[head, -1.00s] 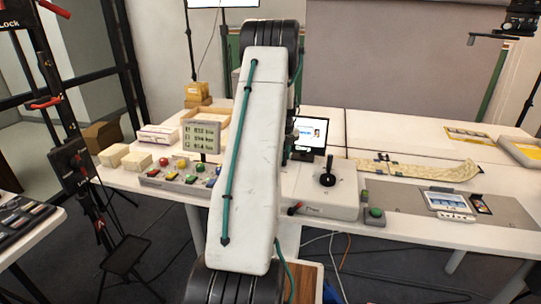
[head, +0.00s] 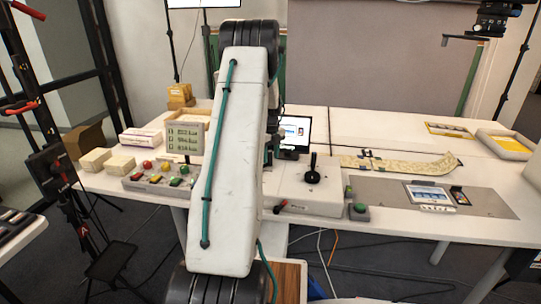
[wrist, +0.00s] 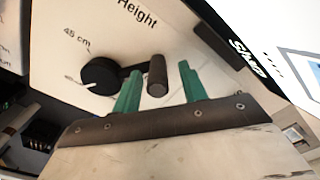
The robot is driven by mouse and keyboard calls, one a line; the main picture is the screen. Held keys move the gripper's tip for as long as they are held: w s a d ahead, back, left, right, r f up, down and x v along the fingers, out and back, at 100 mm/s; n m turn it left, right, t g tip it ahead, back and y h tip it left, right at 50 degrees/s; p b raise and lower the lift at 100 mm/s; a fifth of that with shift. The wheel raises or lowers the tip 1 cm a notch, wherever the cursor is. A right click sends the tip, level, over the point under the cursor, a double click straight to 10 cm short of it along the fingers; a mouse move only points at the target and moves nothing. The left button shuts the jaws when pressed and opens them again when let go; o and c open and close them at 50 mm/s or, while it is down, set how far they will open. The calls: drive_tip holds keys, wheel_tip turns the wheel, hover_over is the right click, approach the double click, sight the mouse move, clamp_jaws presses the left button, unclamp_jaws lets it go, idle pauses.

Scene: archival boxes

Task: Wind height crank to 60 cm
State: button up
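The height crank shows in the wrist view on a pale panel (wrist: 60,60) marked "Height". It has a round black hub (wrist: 99,75), a short dark arm, and a dark upright handle (wrist: 157,75). A "45 cm" mark stands above the hub; a second mark at the hub's left is too blurred to read. My gripper (wrist: 160,82) is open. Its two green fingers stand on either side of the handle, with a visible gap to each, and it appears not gripped. In the head view my arm hides the crank and my gripper.
A pale control box (head: 330,195) with a black joystick (head: 312,172) stands right of my arm. A button panel (head: 158,180) and a small display (head: 184,138) stand left. A laptop (head: 295,134) is behind. A long patterned strip (head: 410,163) lies on the table's right.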

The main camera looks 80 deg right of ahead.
drive_tip(key=shift+w+r, duration=0.1)
wheel_tip(320, 180, up, 8)
drive_tip(key=shift+f, duration=0.2)
idle(1.2)
